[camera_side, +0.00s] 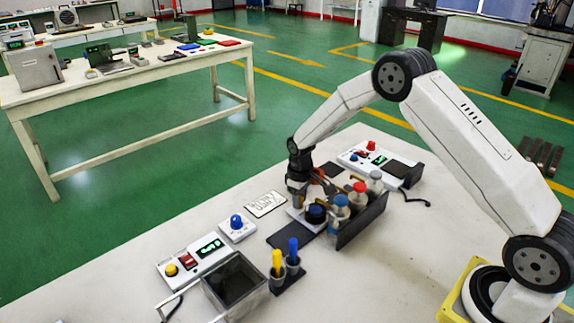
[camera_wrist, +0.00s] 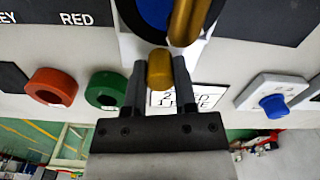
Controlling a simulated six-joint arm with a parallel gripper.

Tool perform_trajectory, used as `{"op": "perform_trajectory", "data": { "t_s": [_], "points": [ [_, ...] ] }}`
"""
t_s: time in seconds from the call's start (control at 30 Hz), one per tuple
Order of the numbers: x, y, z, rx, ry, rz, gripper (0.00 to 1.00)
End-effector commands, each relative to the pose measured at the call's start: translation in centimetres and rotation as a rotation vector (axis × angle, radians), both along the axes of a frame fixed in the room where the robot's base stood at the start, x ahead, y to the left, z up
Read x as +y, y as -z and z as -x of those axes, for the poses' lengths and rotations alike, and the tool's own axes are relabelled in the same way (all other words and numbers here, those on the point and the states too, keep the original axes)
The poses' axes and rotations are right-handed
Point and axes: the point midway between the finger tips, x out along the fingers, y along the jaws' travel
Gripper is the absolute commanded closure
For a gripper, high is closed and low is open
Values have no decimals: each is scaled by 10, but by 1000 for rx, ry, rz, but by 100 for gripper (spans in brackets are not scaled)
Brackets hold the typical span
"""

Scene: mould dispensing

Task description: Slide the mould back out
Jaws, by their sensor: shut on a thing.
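The mould is a pale block (camera_wrist: 128,48) with a dark round cavity holding blue (camera_wrist: 152,12), at the top of the wrist view. In the side view what looks like the mould (camera_side: 298,214) sits low beside the bottle rack, partly hidden by my arm. My gripper (camera_wrist: 160,72) is shut on a brass knob (camera_wrist: 160,66) at the mould's near edge, one dark finger on each side. A brass cylinder (camera_wrist: 188,18) stands over the mould's right part and hides some of the blue. In the side view my gripper (camera_side: 299,203) points down, its fingertips hard to make out.
Bottles with blue (camera_side: 341,200), red (camera_side: 360,187) and grey caps stand in a dark rack (camera_side: 362,223). A card (camera_side: 266,204) and a blue-button box (camera_side: 237,225) lie left. Red (camera_wrist: 50,88) and green (camera_wrist: 107,90) rings lie near my gripper. A glass-walled tank (camera_side: 262,292) stands in front.

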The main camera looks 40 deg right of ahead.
Motion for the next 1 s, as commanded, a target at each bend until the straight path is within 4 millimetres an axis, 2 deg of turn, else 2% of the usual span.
{"op": "perform_trajectory", "data": {
  "t_s": [0.63,0.77,1.0],
  "points": [
    [5,0,0,1,-1,0,100],
    [22,0,0,1,-4,-1,100],
    [73,0,0,1,-6,-1,100]
  ]
}}
